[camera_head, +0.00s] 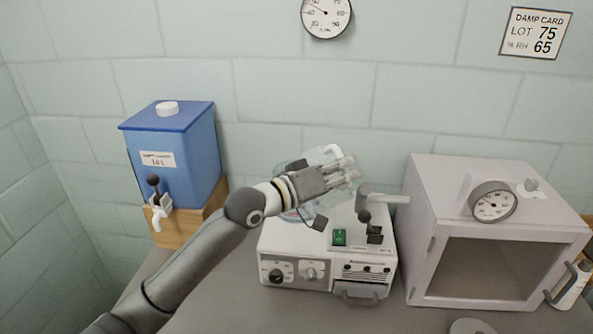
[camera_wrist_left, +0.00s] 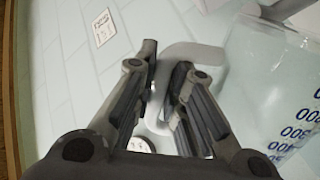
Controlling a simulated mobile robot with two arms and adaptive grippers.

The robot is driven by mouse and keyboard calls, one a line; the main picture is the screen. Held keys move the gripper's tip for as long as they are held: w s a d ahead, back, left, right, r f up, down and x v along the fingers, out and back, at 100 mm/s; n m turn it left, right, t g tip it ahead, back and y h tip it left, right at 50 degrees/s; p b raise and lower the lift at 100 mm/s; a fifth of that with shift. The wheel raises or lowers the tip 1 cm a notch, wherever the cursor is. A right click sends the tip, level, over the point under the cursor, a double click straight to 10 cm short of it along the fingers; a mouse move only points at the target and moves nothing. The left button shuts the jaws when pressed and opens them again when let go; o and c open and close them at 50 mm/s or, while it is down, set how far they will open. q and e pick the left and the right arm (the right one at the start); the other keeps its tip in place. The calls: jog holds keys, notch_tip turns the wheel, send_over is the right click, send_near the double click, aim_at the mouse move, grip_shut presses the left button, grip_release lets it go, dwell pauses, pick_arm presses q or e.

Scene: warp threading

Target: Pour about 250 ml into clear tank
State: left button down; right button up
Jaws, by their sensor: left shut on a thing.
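My left gripper (camera_head: 345,168) is above the white machine (camera_head: 292,250) and shut on the pale curved handle (camera_wrist_left: 192,51) of a clear jug. In the left wrist view the jug (camera_wrist_left: 262,70) has blue graduation marks and shows at the right edge, tilted. In the head view the clear jug (camera_head: 325,153) is partly hidden behind the gripper. A clear rounded part with a reddish line (camera_head: 290,216) shows on the machine's top below my wrist; whether it is a separate tank is hard to tell. The liquid level is not readable. My right gripper is out of view.
A blue dispenser (camera_head: 175,150) with a tap stands on a wooden block (camera_head: 190,228) at the left. A grey-white cabinet (camera_head: 430,215) with a round gauge stands at the right. The machine's lever (camera_head: 365,215) and spout (camera_head: 385,198) rise close to the gripper.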

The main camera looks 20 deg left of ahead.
aim_at(336, 151)
pick_arm(q)
jog(key=shift+w+a+r+n, duration=0.15)
jog(key=shift+a+r+n, duration=0.1)
jog(key=shift+n, duration=0.15)
jog(key=shift+w+a+r+n, duration=0.15)
jog(key=shift+r+n, duration=0.05)
jog(key=shift+n, duration=0.2)
dwell(1.4)
jog(key=shift+w+a+r+n+p, duration=0.15)
jog(key=shift+a+r+n+p, duration=0.1)
jog(key=shift+r+n+p, duration=0.2)
dwell(0.9)
jog(key=shift+w+a+r+n+p, duration=0.2)
jog(key=shift+r+n, duration=0.1)
jog(key=shift+r, duration=0.1)
jog(key=shift+w+a+r+n+p, duration=0.1)
jog(key=shift+a+r+n+p, duration=0.15)
jog(key=shift+r, duration=0.1)
dwell(2.1)
